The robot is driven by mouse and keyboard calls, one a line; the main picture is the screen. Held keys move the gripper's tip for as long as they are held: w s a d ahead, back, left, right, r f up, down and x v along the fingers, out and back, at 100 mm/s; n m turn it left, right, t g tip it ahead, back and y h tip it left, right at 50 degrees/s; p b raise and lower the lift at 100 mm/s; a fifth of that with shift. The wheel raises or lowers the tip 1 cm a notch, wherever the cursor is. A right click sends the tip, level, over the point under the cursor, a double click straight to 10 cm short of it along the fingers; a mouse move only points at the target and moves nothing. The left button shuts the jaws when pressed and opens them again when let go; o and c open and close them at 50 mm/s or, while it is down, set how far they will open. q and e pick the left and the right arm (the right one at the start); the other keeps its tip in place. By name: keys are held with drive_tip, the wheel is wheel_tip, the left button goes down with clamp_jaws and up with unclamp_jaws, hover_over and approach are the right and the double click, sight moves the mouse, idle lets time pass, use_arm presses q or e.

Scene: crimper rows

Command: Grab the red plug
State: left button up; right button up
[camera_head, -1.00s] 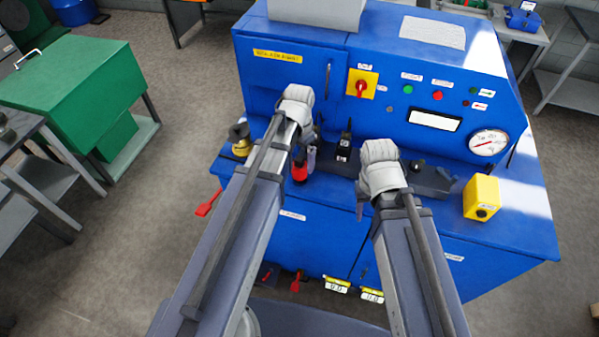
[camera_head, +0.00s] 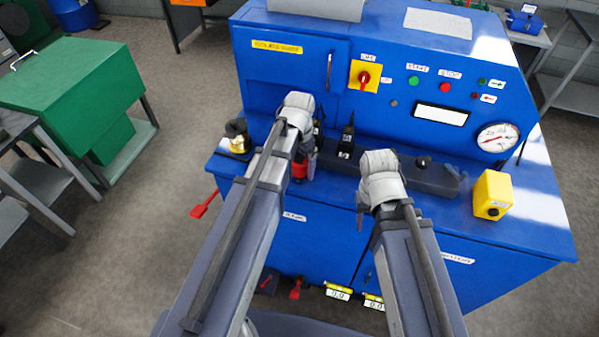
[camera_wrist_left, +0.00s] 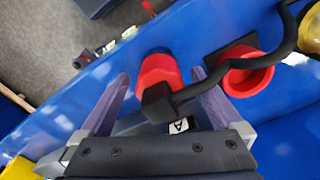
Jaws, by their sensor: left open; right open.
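A red plug (camera_wrist_left: 160,72) with a black end and black cable shows in the left wrist view. Part of a red piece (camera_head: 300,168), which looks like it, shows beside my left arm in the head view. My left gripper (camera_wrist_left: 160,88) is open, with one finger on each side of the red plug. I cannot tell whether the fingers touch it. A second red, cup-shaped piece (camera_wrist_left: 252,72) sits on a dark square base to the right, outside the fingers. My right gripper (camera_head: 362,208) is open near the console's front edge, mostly hidden by its own wrist.
The blue console (camera_head: 400,190) carries a dark upright piece (camera_head: 346,140), a yellow block (camera_head: 493,195) at the right and a black-and-brass part (camera_head: 238,138) at the left. A black cable (camera_wrist_left: 225,68) arches beside my left gripper. A green cabinet (camera_head: 75,90) stands at the left.

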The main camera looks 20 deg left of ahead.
use_arm(q)
drive_tip(key=shift+r, duration=0.1)
drive_tip(key=shift+c, duration=0.4)
clamp_jaws()
